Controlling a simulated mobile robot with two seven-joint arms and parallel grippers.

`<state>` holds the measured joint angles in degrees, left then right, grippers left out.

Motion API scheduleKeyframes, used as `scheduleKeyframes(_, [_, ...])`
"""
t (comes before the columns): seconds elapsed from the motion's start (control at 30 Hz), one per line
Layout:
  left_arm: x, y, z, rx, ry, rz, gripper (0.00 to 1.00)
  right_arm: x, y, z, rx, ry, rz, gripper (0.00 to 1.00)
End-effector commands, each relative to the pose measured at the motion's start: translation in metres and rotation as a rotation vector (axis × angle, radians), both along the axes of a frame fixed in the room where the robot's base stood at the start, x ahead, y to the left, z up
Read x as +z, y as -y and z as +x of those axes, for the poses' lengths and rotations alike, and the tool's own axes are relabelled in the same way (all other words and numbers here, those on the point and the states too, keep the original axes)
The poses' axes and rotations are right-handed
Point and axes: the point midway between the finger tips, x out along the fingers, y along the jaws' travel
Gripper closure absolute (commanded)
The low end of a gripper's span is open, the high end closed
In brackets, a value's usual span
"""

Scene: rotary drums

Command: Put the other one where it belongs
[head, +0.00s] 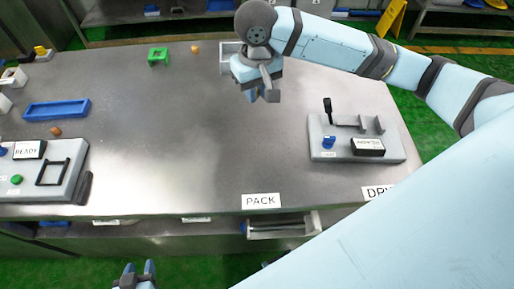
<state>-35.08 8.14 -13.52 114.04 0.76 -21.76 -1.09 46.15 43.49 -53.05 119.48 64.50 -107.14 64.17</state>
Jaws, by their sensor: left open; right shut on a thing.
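My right gripper (262,92) is over the back middle of the steel table (190,130), pointing down, in front of a grey open container (228,56). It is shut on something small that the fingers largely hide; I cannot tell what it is. My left gripper (136,275) is open and empty at the bottom edge, in front of the table. A small orange-brown piece (195,49) lies at the back of the table, and a similar one (56,131) lies at the left. An open drawer (283,227) sits below the PACK label (261,201).
A machine with a READY display (29,150) and green button stands left. Another machine (372,148) with a black lever and blue knob stands right, near a partly hidden label (376,191). The table's middle is clear.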

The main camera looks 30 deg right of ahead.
Motion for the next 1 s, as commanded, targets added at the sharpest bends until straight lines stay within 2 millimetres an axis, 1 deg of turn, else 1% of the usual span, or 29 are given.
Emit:
scheduleKeyframes(0.03, [-0.003, 0.002, 0.0, -0.002, 0.002, -0.002, 0.57, -0.007, 0.0, -0.002, -0.008, -0.001, 0.001, 1.0])
scheduleKeyframes(0.17, [-0.002, 0.003, 0.0, -0.005, 0.006, -0.004, 0.57, -0.021, 0.001, -0.004, -0.02, -0.002, -0.001, 1.0])
scheduleKeyframes(0.27, [-0.002, 0.003, 0.001, -0.003, 0.01, -0.005, 0.57, -0.043, 0.001, -0.005, -0.02, -0.003, -0.002, 1.0])
scheduleKeyframes(0.5, [-0.006, 0.001, 0.001, 0.0, 0.009, -0.003, 0.57, -0.108, 0.001, -0.004, -0.019, -0.004, -0.002, 1.0])
scheduleKeyframes(0.6, [-0.009, 0.0, 0.0, 0.001, 0.005, -0.002, 0.57, -0.133, 0.001, -0.005, -0.019, -0.003, -0.001, 1.0])
scheduleKeyframes(0.7, [-0.012, 0.0, -0.001, 0.002, 0.001, 0.0, 0.57, -0.151, 0.001, -0.004, -0.018, -0.001, -0.001, 1.0])
scheduleKeyframes(0.8, [-0.014, 0.0, -0.001, 0.002, -0.002, 0.001, 0.57, -0.161, 0.001, -0.004, -0.017, 0.0, 0.0, 1.0])
scheduleKeyframes(0.93, [-0.014, 0.0, -0.001, 0.002, -0.001, 0.001, 0.57, -0.169, 0.001, -0.004, -0.017, 0.0, -0.001, 1.0])
scheduleKeyframes(1.0, [-0.014, 0.0, -0.001, 0.002, 0.0, 0.0, 0.57, -0.176, 0.001, -0.004, -0.017, 0.0, -0.001, 1.0])
